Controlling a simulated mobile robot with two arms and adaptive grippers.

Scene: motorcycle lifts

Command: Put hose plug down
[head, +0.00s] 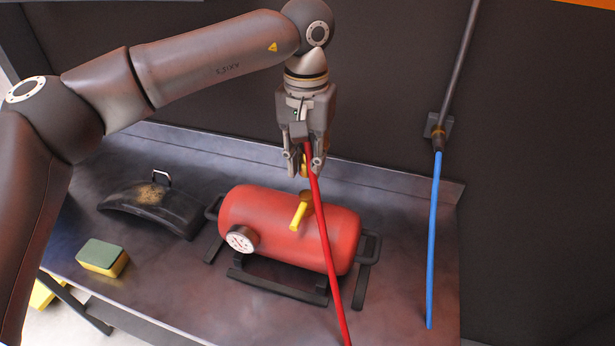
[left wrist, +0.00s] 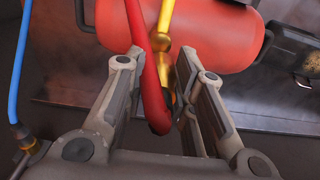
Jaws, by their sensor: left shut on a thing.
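My left gripper (head: 304,170) points down above a red air tank (head: 265,215). It is shut on the hose plug (head: 303,164), a small brass piece at the end of a red hose (head: 325,250). The hose runs down in front of the tank. The tank has a brass fitting with a yellow lever (head: 299,216) just below the gripper. In the left wrist view, the red hose (left wrist: 157,105) bends between the fingers (left wrist: 165,72), and brass shows beside the right finger. The fingers partly hide the plug; whether it touches the tank fitting I cannot tell. My right gripper is not in view.
The tank stands on a dark metal bench (head: 190,290). A black welding mask-like shell (head: 155,208) and a green-yellow sponge (head: 102,257) lie to its left. A blue hose (head: 433,240) hangs at the right from a wall pipe. Bare bench shows right of the tank.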

